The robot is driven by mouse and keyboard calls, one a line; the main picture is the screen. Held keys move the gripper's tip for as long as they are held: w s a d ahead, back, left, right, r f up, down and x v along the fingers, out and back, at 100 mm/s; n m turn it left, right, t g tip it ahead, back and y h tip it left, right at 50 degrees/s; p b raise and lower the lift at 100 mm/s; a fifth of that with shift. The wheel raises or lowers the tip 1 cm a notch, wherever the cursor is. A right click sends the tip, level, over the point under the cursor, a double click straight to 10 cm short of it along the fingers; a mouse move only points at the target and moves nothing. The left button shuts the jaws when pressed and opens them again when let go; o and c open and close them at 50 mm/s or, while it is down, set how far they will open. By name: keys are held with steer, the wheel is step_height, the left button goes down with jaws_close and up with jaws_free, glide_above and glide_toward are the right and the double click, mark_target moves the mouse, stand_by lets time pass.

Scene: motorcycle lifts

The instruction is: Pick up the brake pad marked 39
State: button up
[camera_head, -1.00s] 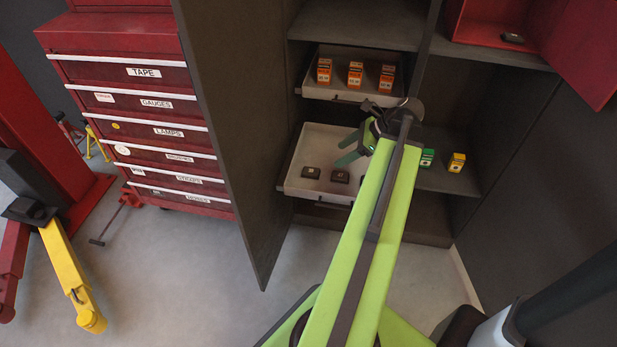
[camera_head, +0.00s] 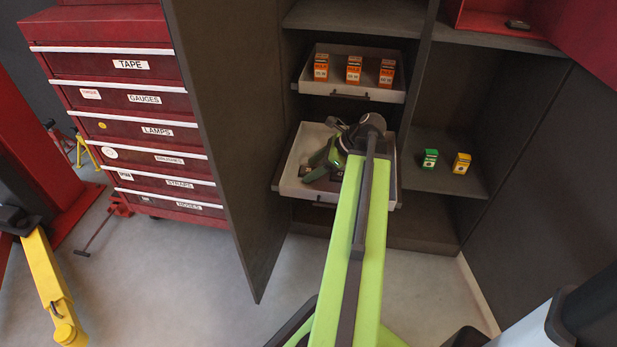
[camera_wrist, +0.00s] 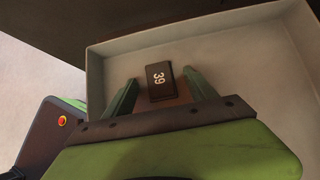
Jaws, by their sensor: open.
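The brake pad marked 39 (camera_wrist: 161,81) is a small dark block with white digits, lying flat in a pale drawer tray. In the wrist view it sits between the two green fingers of my gripper (camera_wrist: 159,83). The fingers are open, with a gap on each side of the pad. In the head view my gripper (camera_head: 325,162) is low over the lower drawer tray (camera_head: 293,184). A dark pad (camera_head: 306,170) shows in that tray at the left. My gripper and arm hide much of the tray, so I cannot tell which pad there is the 39.
Orange boxes (camera_head: 353,69) stand in the upper drawer above. A green box (camera_head: 429,160) and a yellow box (camera_head: 461,163) stand on the shelf to the right. A dark cabinet door (camera_head: 215,130) stands open at the left. The tray walls rise around the pad.

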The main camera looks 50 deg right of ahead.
jaws_close()
stand_by(0.4)
steer(key=shift+r, duration=0.15)
steer(key=r+p, duration=0.5)
steer(key=shift+s+d+r, duration=0.1)
steer(key=shift+s+d, duration=0.05)
steer(key=shift+s, duration=0.05)
steer(key=s+d+r+p, duration=0.5)
steer(key=s+p, duration=0.1)
steer(key=s, duration=0.4)
steer(key=shift+r, duration=0.3)
